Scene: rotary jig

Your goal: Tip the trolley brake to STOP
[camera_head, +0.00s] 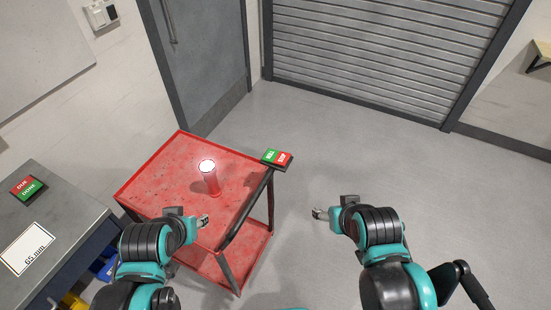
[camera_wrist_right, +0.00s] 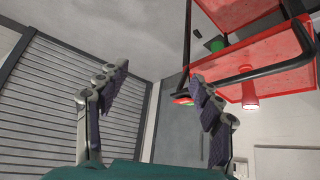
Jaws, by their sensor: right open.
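The red trolley (camera_head: 150,186) stands left of centre in the head view. The brake (camera_head: 277,159), a small plate with a green half on the left and a red half on the right, sits at its far right corner. I cannot tell which half is pressed down. In the right wrist view the brake (camera_wrist_right: 182,98) is partly hidden behind a finger. My right gripper (camera_head: 319,214) is open and empty, to the right of the trolley and nearer me than the brake, apart from both. My left gripper (camera_head: 204,220) is over the trolley's near side; its opening is unclear.
A red cylinder (camera_head: 211,180) with a bright top stands on the trolley. A black handle bar (camera_head: 246,208) runs along the trolley's right side. A grey bench (camera_head: 75,215) with a red-green sign (camera_head: 28,188) is at left. The floor at right is clear.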

